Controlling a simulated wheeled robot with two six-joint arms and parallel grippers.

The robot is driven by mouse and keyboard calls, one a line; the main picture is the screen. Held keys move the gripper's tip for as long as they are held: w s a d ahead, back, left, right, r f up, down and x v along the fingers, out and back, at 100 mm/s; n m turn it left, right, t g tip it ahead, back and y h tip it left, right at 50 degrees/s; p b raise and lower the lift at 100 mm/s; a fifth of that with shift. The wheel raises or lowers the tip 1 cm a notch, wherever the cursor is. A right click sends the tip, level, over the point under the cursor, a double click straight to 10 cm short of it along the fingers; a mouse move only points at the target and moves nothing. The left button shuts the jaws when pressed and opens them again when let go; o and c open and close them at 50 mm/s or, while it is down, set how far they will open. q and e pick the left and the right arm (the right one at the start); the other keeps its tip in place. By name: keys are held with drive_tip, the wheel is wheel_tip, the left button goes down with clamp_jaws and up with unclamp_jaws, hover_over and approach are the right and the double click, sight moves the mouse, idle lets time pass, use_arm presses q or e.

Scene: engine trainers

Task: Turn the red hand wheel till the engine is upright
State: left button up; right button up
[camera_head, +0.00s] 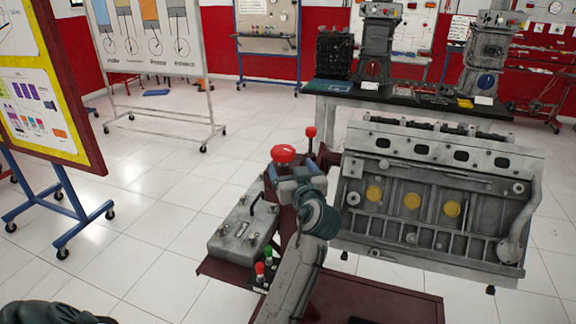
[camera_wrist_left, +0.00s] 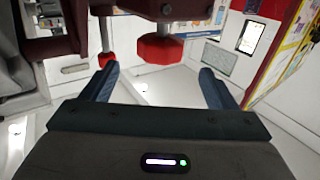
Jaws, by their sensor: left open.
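The grey engine block (camera_head: 435,200) hangs on its dark red stand at the right of the head view. It looks leaned over, with its side and round yellow plugs facing me. A red hand wheel (camera_head: 283,153) stands on the stand left of the engine; in the left wrist view it looks like a faceted red knob (camera_wrist_left: 160,48). A smaller red knob (camera_head: 311,131) is behind it. My left gripper (camera_head: 288,176) is just in front of the hand wheel. In the wrist view its fingers (camera_wrist_left: 157,76) are apart and empty, with the wheel beyond the gap, not between them.
A grey box with a black handle (camera_head: 240,232) and red and green buttons (camera_head: 265,262) sit left of my arm. A table with engine parts (camera_head: 320,87) stands behind. Poster boards on wheels (camera_head: 45,120) stand at the left. White floor between them is clear.

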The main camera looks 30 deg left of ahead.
drive_tip(key=shift+d, duration=0.2)
drive_tip(key=shift+s, duration=0.15)
